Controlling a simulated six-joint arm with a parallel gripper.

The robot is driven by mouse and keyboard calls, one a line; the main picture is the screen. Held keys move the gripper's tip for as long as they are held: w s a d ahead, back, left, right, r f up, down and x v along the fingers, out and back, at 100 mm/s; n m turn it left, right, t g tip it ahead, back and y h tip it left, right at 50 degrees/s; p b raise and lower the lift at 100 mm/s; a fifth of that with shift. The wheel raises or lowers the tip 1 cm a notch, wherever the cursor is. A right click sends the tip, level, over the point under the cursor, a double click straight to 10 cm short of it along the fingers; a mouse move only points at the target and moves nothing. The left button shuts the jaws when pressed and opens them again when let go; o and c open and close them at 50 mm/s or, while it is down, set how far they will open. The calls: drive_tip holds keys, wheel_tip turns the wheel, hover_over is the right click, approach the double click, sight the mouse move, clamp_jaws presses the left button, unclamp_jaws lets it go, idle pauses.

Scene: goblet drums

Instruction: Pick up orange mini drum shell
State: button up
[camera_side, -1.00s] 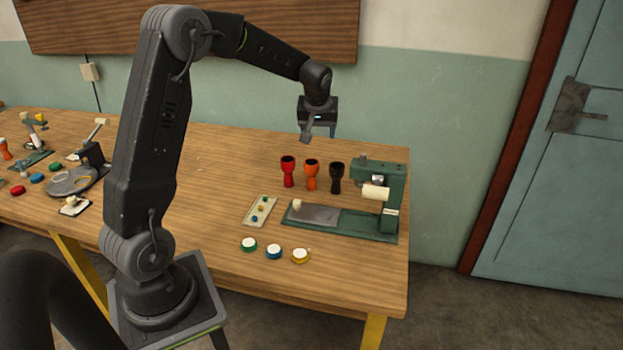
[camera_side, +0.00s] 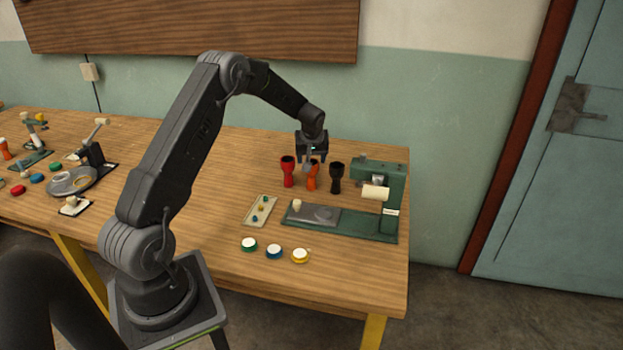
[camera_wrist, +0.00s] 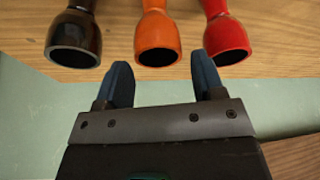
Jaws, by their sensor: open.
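The orange mini drum shell (camera_side: 312,183) stands upright on the table between a red shell (camera_side: 288,176) and a black shell (camera_side: 336,180). My gripper (camera_side: 308,164) is at its upper part and hides some of it in the side view. The black shell (camera_wrist: 75,35) and red shell (camera_wrist: 226,35) stand close on either side.
A green press (camera_side: 385,200) stands to the right of the shells. A small tray (camera_side: 260,211) with small parts and several round coloured caps (camera_side: 273,251) lie in front. More tools (camera_side: 75,180) are at the table's left. The wall is close behind.

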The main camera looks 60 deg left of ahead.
sight(312, 175)
drive_tip(key=shift+x, duration=2.35)
drive_tip(key=c, duration=0.7)
